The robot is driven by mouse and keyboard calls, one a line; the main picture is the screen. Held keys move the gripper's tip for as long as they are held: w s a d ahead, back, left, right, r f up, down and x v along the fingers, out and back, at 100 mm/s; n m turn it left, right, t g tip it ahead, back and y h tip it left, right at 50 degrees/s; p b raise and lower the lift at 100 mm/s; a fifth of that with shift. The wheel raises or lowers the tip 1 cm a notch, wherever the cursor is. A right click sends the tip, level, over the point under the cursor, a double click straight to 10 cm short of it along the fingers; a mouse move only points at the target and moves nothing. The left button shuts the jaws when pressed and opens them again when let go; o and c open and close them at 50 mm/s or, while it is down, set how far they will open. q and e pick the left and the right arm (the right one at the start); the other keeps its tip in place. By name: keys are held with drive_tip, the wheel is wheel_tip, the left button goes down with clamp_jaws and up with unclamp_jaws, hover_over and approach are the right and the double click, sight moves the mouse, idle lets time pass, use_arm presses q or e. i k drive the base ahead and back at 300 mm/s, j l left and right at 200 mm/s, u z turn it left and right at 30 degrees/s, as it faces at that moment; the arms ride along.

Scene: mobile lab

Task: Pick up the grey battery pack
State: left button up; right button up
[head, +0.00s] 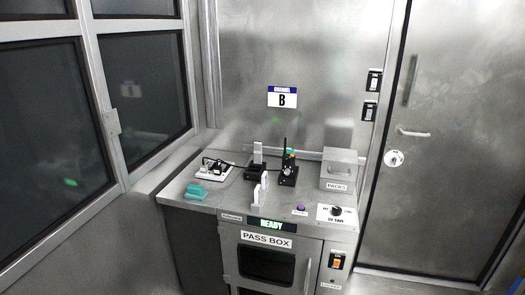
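I cannot single out a grey battery pack for sure. A grey metal box (344,169) labelled PACKS stands at the right of the counter, and its inside is hidden. A pale upright piece (258,152) stands at a black holder (255,172) near the back. Another pale upright piece (262,187) stands near the front edge. A black radio-like device with an antenna (288,174) stands right of the holder. Neither of my grippers is in view.
The counter also carries a teal block (196,192), a white device with black cable (213,169), a purple button (300,209) and a knob panel (337,213). Below is the PASS BOX cabinet (266,239), its display reading READY. A window is left, a door (445,150) right.

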sight(257, 147)
drive_tip(key=j, duration=0.15)
drive_tip(key=k, duration=0.4)
drive_tip(key=i+l, duration=0.2)
drive_tip(key=l, duration=0.15)
drive_tip(key=i+l+u, duration=0.3)
drive_tip(key=i, duration=0.25)
drive_tip(key=i+l+u, duration=0.1)
drive_tip(key=i, duration=0.3)
drive_tip(key=i+l+u, duration=0.15)
drive_tip(key=i+l, duration=0.15)
drive_tip(key=i, duration=0.1)
